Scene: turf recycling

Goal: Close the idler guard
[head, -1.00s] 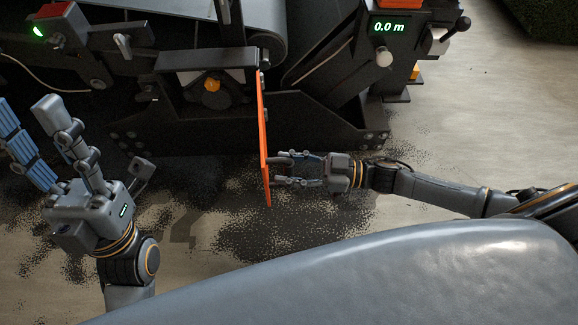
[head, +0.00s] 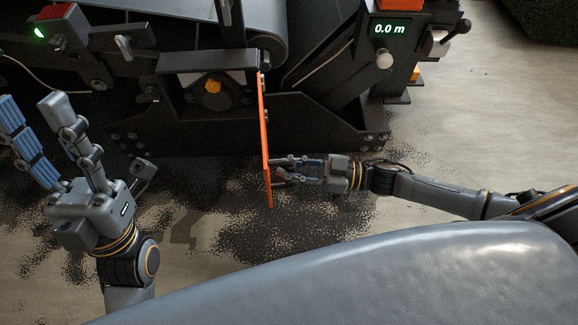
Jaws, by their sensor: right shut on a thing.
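The idler guard (head: 264,130) is a thin orange panel seen nearly edge-on. It is swung open, standing out from the dark machine frame towards me, hinged near its far end. Beside its hinge, to the left, a dark recess with an orange-yellow hub (head: 212,87) is uncovered. My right gripper (head: 276,171) comes in from the right and is shut at the guard's right face, near its free end; the exact grip is hard to see. My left gripper (head: 32,112) is open and empty at the left, its fingers spread, apart from the guard.
The conveyor machine's dark frame (head: 320,120) fills the back. Dark crumbs (head: 290,230) lie on the floor.

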